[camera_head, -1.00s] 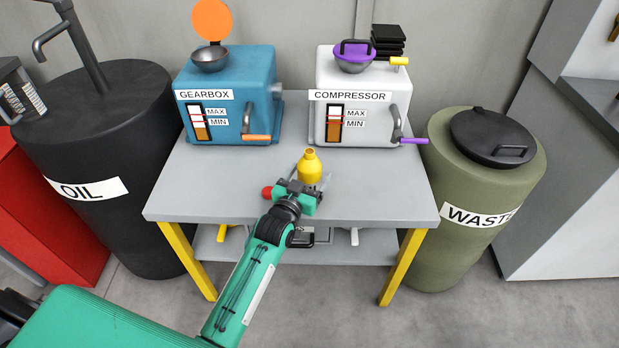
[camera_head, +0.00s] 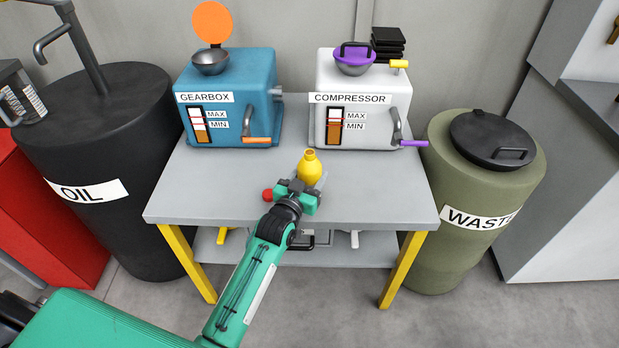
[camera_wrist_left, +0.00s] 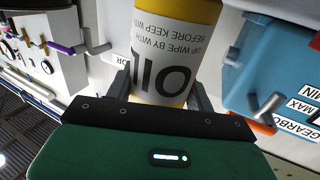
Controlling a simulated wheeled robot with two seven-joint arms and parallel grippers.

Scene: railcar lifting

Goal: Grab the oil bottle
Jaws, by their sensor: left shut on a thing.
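The yellow oil bottle (camera_head: 310,167) stands upright at the front middle of the grey table (camera_head: 200,190). Its lower part is hidden behind my gripper in the head view. My left gripper (camera_head: 299,190) is shut on the bottle. In the left wrist view the bottle's white OIL label (camera_wrist_left: 163,60) sits between the two fingers of the gripper (camera_wrist_left: 160,90), one finger on each side. I cannot tell whether the bottle's base touches the table. My right gripper is not in view.
The blue gearbox (camera_head: 228,105) with an orange lid and the white compressor (camera_head: 355,100) with a purple lid stand at the table's back. A black oil drum (camera_head: 95,130) is left, an olive waste drum (camera_head: 455,220) right.

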